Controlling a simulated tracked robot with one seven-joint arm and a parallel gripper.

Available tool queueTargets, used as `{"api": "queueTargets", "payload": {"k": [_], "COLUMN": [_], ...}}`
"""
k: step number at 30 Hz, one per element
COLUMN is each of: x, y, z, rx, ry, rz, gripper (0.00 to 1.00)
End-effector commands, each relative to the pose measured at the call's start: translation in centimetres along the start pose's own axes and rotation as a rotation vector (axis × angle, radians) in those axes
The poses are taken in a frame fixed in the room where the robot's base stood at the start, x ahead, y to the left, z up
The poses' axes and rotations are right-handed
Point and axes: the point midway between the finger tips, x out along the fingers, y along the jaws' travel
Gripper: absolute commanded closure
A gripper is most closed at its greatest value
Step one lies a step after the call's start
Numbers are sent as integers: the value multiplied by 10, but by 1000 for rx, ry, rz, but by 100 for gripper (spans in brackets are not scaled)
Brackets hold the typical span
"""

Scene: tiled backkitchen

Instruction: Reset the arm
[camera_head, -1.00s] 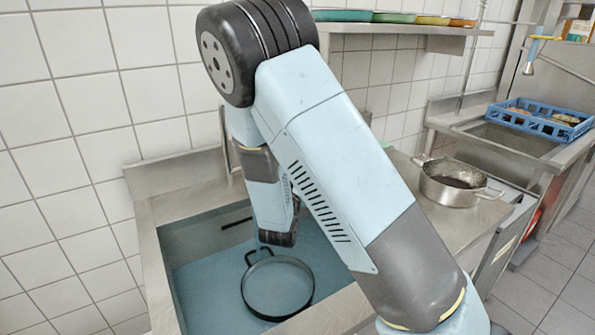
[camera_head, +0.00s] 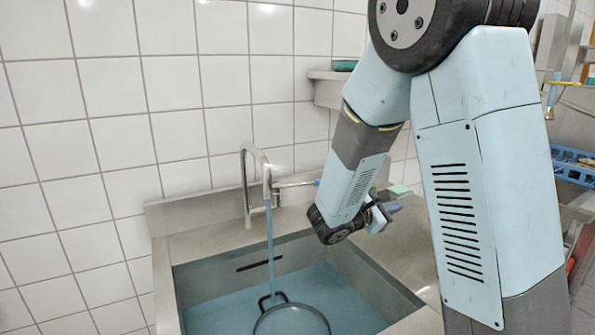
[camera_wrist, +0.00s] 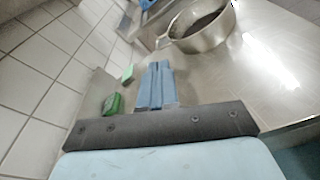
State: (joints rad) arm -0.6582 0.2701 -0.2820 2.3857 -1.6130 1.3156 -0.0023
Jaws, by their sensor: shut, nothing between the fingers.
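My gripper (camera_head: 380,214) shows in the head view beyond the sink's right edge, in front of the wall-side counter. In the wrist view its two blue fingers (camera_wrist: 155,84) are pressed together with nothing between them. They point over the steel counter (camera_wrist: 262,75). My arm is folded, with the elbow high at the upper right of the head view, and it hides part of the counter behind it.
The sink (camera_head: 215,285) holds blue water and a dark-rimmed pan (camera_head: 290,320). A tap (camera_head: 248,185) stands behind it. A steel pot (camera_wrist: 207,38), a green sponge (camera_wrist: 113,104) and a blue crate (camera_head: 572,165) are nearby. A shelf (camera_head: 328,90) is on the wall.

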Motion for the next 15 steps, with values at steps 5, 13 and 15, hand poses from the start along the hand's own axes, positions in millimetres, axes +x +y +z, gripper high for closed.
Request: {"api": "queueTargets", "payload": {"k": [5, 13, 15], "x": [10, 0, -6], "y": [-43, -100, -112], "z": [39, 80, 88], "rx": [175, 456, 533], "ry": [59, 168, 198], "rz": [-223, -525, -595], "gripper": [100, 100, 100]}}
